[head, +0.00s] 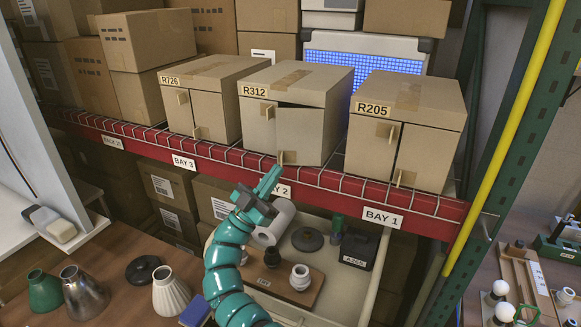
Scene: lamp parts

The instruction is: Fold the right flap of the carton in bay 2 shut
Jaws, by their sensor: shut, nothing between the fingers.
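The carton labelled R312 (314,86) stands on the shelf above the bay 2 label (281,190), which my gripper partly covers. Its left flap (257,128) looks flat against the front and has a small tab. Its right flap (303,136) stands ajar, with a dark gap along its top edge and a small tab low on its left side. My teal gripper (271,177) is shut and empty. In the picture its tips are just below the right flap's lower left corner, in front of the red shelf beam. I cannot tell if they touch the flap.
Carton R726 (207,83) stands to the left and carton R205 (424,104) to the right. The red shelf beam (330,189) with wire mesh runs below them. A pale tray (378,285) with lamp parts lies under my arm.

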